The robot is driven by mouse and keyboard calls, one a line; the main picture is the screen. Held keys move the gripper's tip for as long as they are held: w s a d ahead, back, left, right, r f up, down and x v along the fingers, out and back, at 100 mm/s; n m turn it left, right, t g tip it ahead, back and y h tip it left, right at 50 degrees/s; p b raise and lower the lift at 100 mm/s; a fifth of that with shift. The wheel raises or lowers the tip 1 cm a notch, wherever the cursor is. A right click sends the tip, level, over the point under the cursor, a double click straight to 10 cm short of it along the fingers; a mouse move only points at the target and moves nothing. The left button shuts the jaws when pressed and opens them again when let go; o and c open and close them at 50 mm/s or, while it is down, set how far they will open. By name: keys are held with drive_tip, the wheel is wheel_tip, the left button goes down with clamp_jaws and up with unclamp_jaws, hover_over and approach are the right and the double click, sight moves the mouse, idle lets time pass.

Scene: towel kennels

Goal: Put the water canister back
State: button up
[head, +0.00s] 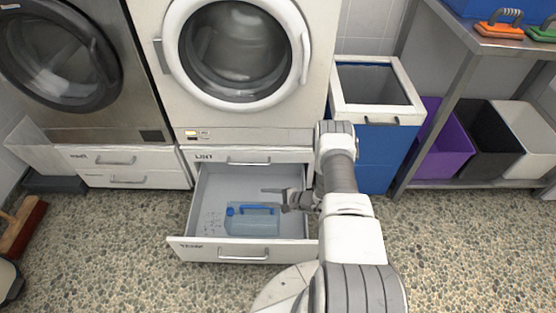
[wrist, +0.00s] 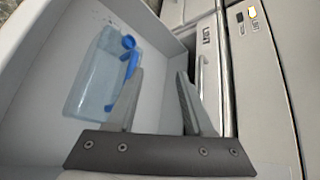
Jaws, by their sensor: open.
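The water canister (head: 255,221) is translucent pale blue with a blue handle and cap. It lies inside the open lower drawer (head: 190,243) under the middle machine, toward the drawer's front. It also shows in the wrist view (wrist: 92,82), left of the fingers, with its blue handle partly behind the left finger. My gripper (head: 274,198) is open over the drawer, above and to the right of the canister. In the wrist view my gripper (wrist: 160,73) has nothing between its fingers. I cannot tell whether a finger touches the handle.
A shut drawer marked LINT (head: 248,157) sits directly above the open one. A front-loading machine (head: 240,50) stands over both. A blue-and-white bin (head: 375,150) stands to the right, beside a metal table (head: 500,45).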

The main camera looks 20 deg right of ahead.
drive_tip(key=w+a+r+n+g+y, duration=0.1)
drive_tip(key=w+a+r+n+g, duration=0.15)
drive_tip(key=r, duration=0.75)
drive_tip(key=w+a+r+n+g+y, duration=0.1)
drive_tip(key=w+a+r+n, duration=0.15)
drive_tip(key=r, duration=0.85)
drive_tip(key=s+a+r+n+g, duration=0.1)
drive_tip(key=s+a+r+n, duration=0.15)
drive_tip(key=r, duration=0.55)
drive_tip(key=s+a+r+n+g, duration=0.1)
drive_tip(key=s+r+n+g, duration=0.15)
drive_tip(key=r, duration=0.65)
drive_tip(key=s+d+r+n+t+h, duration=0.1)
drive_tip(key=s+r+n+h, duration=0.2)
drive_tip(key=s+r, duration=0.7)
drive_tip(key=s+d+r+n+t+h, duration=0.1)
drive_tip(key=s+r+n+h, duration=0.3)
drive_tip(key=s, duration=1.3)
wheel_tip(320, 180, up, 6)
drive_tip(key=t+h, duration=0.1)
drive_tip(key=h, duration=0.2)
drive_tip(key=shift+d+r+t, duration=0.2)
drive_tip(key=shift+d+t, duration=0.1)
drive_tip(key=shift+d, duration=0.05)
drive_tip(key=shift+r, duration=0.1)
